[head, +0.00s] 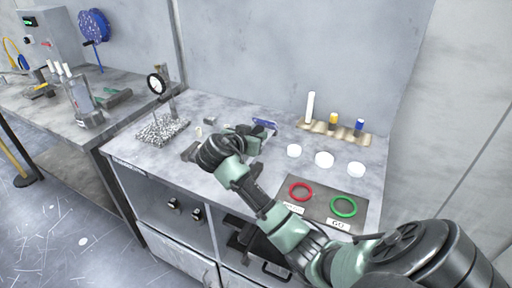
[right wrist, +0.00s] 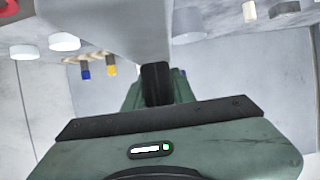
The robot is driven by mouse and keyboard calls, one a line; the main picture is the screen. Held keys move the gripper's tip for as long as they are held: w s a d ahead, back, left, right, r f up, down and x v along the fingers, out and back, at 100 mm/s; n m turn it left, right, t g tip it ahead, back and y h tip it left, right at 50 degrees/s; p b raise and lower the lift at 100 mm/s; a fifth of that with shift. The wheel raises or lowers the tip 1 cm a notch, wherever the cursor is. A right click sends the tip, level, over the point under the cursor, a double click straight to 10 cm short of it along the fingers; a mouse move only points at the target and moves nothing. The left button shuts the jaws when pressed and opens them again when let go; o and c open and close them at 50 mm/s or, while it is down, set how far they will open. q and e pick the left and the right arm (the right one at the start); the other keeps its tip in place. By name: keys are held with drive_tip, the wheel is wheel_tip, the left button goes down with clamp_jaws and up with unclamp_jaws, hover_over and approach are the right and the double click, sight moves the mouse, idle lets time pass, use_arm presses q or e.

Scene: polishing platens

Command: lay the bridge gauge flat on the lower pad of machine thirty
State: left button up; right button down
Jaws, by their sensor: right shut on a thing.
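My right gripper (head: 243,140) is low over the middle of the grey bench, its arm reaching in from the lower right. It is shut on a plain grey piece (right wrist: 110,25), which fills the upper middle of the right wrist view. I take this to be the bridge gauge, but its full shape is hidden by the hand in the head view. I cannot make out machine thirty or its lower pad. My left gripper is not in view.
A dial gauge on a stand (head: 156,84) rises left of the hand from a speckled plate (head: 162,129). A bottle rack (head: 335,131) stands at the back.

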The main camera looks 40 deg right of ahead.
wheel_tip(320, 180, down, 5)
drive_tip(key=shift+f+p, duration=0.1)
drive_tip(key=shift+p, duration=0.25)
drive_tip(key=shift+f, duration=0.1)
drive_tip(key=shift+f, duration=0.1)
drive_tip(key=c, duration=1.6)
unclamp_jaws()
drive_tip(key=shift+f, duration=0.15)
drive_tip(key=o, duration=0.4)
drive_tip(key=shift+o, duration=0.2)
drive_tip(key=shift+r, duration=0.2)
